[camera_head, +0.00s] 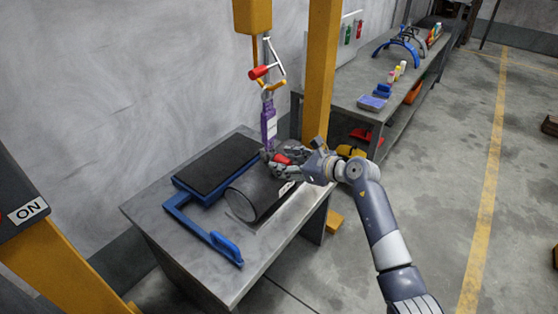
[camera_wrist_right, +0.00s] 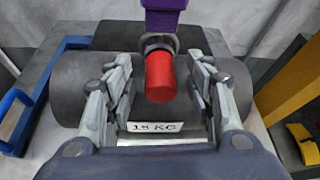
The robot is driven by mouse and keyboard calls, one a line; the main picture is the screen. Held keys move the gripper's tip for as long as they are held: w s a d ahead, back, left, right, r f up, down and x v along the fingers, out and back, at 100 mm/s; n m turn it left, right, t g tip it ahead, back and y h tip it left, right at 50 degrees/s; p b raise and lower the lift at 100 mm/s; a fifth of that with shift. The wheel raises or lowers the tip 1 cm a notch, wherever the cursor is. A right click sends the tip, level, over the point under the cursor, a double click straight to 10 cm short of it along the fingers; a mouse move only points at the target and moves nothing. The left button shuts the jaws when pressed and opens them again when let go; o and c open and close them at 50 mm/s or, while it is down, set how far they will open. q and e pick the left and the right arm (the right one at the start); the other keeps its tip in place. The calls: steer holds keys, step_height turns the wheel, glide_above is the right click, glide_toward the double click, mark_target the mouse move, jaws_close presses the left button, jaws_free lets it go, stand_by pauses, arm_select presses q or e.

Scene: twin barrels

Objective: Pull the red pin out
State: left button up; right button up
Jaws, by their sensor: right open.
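The red pin (camera_wrist_right: 160,78) sits between the two open fingers of my right gripper (camera_wrist_right: 160,95) in the right wrist view, with a small gap on each side. In the head view the red pin (camera_head: 282,159) shows just past the fingertips of my right gripper (camera_head: 285,165). Behind it is a metal ring (camera_wrist_right: 158,42) under a purple strap (camera_head: 268,123). A dark grey barrel (camera_head: 258,190) lies below, with a "15 KG" label (camera_wrist_right: 155,127). My left gripper is not in view.
The barrel lies on a grey metal table (camera_head: 175,235) beside a blue frame with a black pad (camera_head: 217,165). A yellow post (camera_head: 320,70) stands behind my right arm. A hoist with a red handle (camera_head: 260,72) hangs above. A long shelf (camera_head: 400,90) stands at the back right.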

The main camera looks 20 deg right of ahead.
jaws_close()
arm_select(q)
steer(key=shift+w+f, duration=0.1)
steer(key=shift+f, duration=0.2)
arm_select(e)
steer(key=shift+s+d, duration=0.2)
steer(key=shift+s, duration=0.05)
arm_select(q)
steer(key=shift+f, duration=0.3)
arm_select(e)
steer(key=shift+s+d, duration=0.1)
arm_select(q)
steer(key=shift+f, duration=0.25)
arm_select(e)
steer(key=shift+s+d, duration=0.1)
steer(key=shift+s, duration=0.05)
